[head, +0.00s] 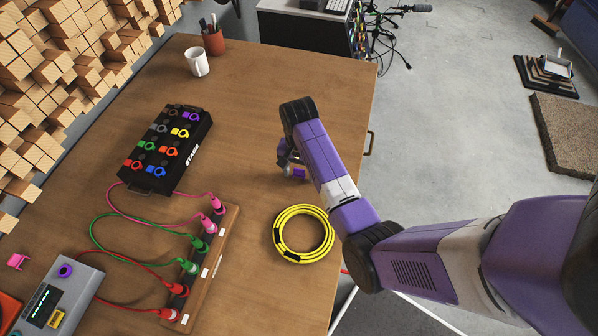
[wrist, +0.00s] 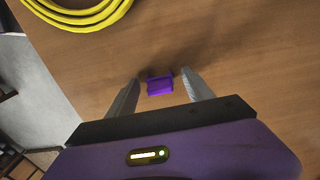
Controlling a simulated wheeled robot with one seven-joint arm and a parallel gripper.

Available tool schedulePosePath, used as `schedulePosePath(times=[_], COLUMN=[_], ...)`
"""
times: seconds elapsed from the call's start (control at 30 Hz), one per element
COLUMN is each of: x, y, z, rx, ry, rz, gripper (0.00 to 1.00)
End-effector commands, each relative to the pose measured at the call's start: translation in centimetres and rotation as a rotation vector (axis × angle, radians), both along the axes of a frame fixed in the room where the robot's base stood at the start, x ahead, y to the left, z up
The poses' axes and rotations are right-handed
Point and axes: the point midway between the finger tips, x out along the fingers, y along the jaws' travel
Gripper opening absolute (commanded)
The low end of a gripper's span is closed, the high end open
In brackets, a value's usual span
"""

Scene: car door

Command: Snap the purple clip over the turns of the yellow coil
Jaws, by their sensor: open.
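The yellow coil (head: 304,210) lies flat on the table near its right edge, with dark bands around its turns. Part of it shows at the top left of the wrist view (wrist: 75,19). A small purple clip (wrist: 160,86) appears between my fingers in the wrist view, apparently on the wood. It is apart from the coil. My gripper (wrist: 161,77) is open, with one finger on each side of the clip; a gap shows on both sides. In the head view my gripper (head: 292,163) is low over the table, beyond the coil, and partly hidden by my arm.
A black stage box (head: 134,178) with coloured connectors stands left of my gripper. A wooden strip (head: 216,258) with plugged cables lies left of the coil. A white mug (head: 197,62) and a pen cup (head: 213,42) stand at the back. Bare table surrounds the gripper.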

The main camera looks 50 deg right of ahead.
Motion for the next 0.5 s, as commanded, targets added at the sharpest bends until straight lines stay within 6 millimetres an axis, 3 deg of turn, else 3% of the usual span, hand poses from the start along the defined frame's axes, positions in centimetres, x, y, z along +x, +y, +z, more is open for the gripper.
schedulePosePath(times=[0.17, 0.43, 0.5], x=[-0.01, -0.02, -0.02], y=[-0.01, -0.02, -0.02], z=[0.00, 0.02, 0.03], rx=[0.000, -0.001, -0.001], ry=[0.000, 0.000, 0.000], rz=[0.000, 0.000, 0.000], gripper=[0.58, 0.05, 0.00])
